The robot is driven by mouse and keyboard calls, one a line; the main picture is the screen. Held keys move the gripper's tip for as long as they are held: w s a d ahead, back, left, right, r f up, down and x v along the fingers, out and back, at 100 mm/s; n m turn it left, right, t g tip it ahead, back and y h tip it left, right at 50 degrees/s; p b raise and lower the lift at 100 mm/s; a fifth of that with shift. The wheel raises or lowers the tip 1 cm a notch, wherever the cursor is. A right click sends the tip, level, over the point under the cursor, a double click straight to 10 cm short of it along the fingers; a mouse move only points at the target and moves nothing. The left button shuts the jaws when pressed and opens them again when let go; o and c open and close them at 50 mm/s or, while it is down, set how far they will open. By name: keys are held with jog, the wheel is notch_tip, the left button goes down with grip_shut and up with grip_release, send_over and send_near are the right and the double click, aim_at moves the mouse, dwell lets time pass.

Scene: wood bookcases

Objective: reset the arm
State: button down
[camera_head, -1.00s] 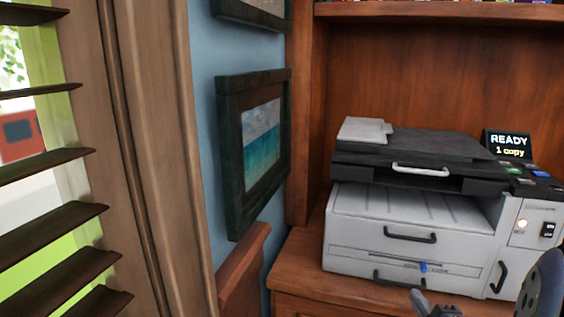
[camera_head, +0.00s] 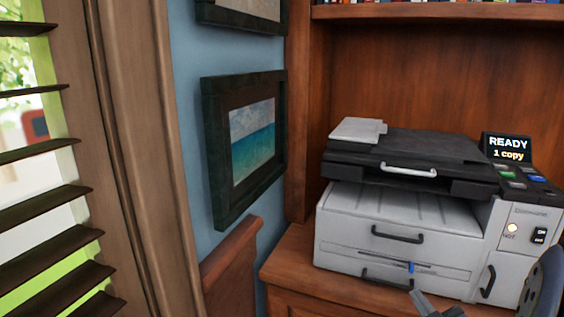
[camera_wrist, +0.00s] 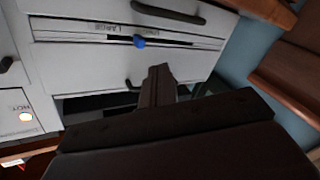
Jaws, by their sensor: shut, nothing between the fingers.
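My gripper (camera_wrist: 161,85) is shut and empty in the wrist view, its dark fingers together in front of the printer's lower drawers. In the head view, only part of my arm and gripper (camera_head: 424,303) shows at the bottom right edge. The grey-white printer (camera_head: 395,222) stands on a wooden desk, and its front also shows in the wrist view (camera_wrist: 90,62). Whether the fingers touch the printer cannot be told.
The wooden desk (camera_head: 287,262) holds the printer inside a bookcase. A wooden panel (camera_head: 232,270) stands at its left. A framed sea picture (camera_head: 250,140) hangs on the blue wall. Window blinds (camera_head: 40,205) are at the far left. The printer's screen (camera_head: 508,148) reads "READY 1 copy".

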jog(key=shift+d+m, duration=0.3)
jog(key=shift+m, duration=0.3)
